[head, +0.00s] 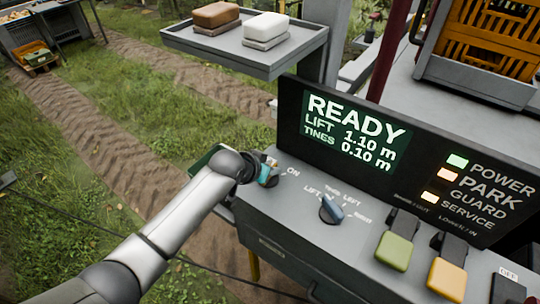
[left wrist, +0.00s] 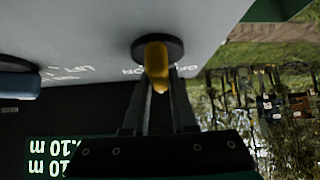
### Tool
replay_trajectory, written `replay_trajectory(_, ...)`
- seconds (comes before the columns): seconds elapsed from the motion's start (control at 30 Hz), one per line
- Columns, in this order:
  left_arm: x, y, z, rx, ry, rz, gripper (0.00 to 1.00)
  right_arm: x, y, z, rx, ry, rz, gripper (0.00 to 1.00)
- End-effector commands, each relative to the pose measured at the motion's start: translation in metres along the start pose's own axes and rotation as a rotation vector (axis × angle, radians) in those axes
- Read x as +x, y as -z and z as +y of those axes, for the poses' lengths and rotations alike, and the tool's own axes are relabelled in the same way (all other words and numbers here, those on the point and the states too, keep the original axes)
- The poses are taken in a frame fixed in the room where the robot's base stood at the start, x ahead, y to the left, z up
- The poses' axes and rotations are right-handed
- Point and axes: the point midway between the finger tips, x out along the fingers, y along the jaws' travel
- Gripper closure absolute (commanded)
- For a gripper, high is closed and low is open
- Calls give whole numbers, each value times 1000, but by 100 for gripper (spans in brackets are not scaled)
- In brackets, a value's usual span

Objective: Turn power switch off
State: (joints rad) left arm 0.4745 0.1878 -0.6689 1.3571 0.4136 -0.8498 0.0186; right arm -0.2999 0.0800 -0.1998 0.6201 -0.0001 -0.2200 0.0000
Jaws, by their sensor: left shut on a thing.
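The power switch is a small yellow knob (left wrist: 156,62) on a round black base in the left wrist view. In the head view, only a bit of the switch (head: 269,180) shows beside the "ON" label, mostly covered by my gripper. My left gripper (head: 264,171) is at the panel's left end, with its fingers (left wrist: 159,88) shut on the knob from both sides. The display (head: 352,136) reads READY, LIFT 1.10 m, TINES 0.10 m. The lamp by POWER (head: 457,160) is lit green. My right gripper is out of view.
A blue-grey selector knob (head: 331,208) stands right of the switch. Further right are a green lever (head: 394,251) and a yellow lever (head: 446,279). A grey shelf (head: 228,50) holding a brown and a white block is behind. Grass and dirt tracks lie left.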

Motion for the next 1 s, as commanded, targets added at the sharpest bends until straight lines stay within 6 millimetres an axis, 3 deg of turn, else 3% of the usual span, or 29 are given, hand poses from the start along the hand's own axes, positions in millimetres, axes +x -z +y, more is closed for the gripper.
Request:
replay_trajectory(0.03, -4, 4, 3, -33, 23, -1, 100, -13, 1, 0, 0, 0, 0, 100)
replay_trajectory(0.1, -3, 4, 3, -75, 64, -1, 100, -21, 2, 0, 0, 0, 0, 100)
replay_trajectory(0.3, -1, 2, 2, -186, 174, -1, 100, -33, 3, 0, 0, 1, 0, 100)
replay_trajectory(1.0, 0, 0, -3, -346, 343, 1, 100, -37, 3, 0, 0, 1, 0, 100)
